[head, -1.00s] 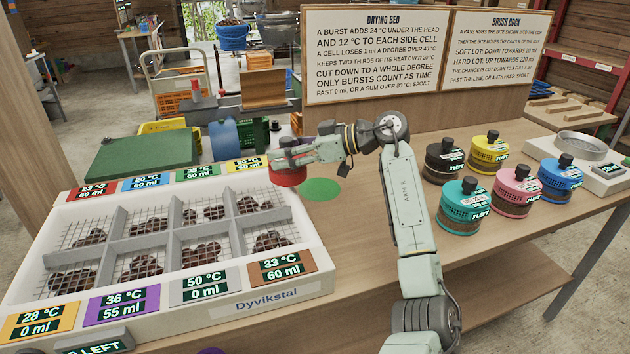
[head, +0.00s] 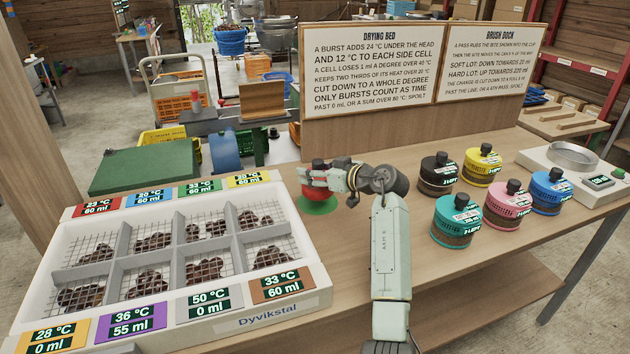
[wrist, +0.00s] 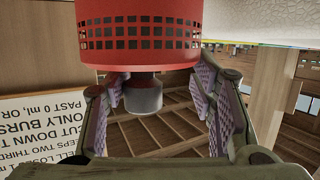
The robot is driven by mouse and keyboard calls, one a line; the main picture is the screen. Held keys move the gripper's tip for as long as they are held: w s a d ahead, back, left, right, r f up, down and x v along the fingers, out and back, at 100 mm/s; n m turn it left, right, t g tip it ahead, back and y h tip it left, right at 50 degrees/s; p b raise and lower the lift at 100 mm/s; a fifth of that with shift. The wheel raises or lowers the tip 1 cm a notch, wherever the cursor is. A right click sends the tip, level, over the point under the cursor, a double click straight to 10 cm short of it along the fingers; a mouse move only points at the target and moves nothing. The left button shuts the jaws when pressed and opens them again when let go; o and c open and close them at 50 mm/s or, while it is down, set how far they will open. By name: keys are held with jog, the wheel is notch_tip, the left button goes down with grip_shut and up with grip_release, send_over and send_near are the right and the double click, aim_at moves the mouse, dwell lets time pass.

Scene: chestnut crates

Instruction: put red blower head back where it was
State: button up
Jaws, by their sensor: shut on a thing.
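The red blower head (head: 320,194) is upright at the green round spot (head: 318,207) on the bench, just right of the drying bed. I cannot tell whether its underside touches the spot. My gripper (head: 322,174) is shut on the blower head near its top knob. In the wrist view the red body with its rows of dark slots (wrist: 140,30) and its grey knob (wrist: 143,97) show between the fingers (wrist: 162,88). The white drying bed (head: 290,311) holds chestnuts in meshed cells, with coloured temperature and volume labels around it.
Several cup-like brush pieces, black (head: 438,175), yellow (head: 483,166), teal (head: 457,220), pink (head: 509,205) and blue (head: 550,191), stand to the right. A white brush dock (head: 587,185) is beyond them. Two sign boards (head: 370,75) stand behind.

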jog(key=shift+f, duration=1.55)
jog(key=shift+f, duration=0.15)
jog(key=o, duration=1.7)
jog(key=b+v, duration=0.2)
jog(key=v, duration=1)
jog(key=shift+s+a+b, duration=0.1)
jog(key=shift+b, duration=0.3)
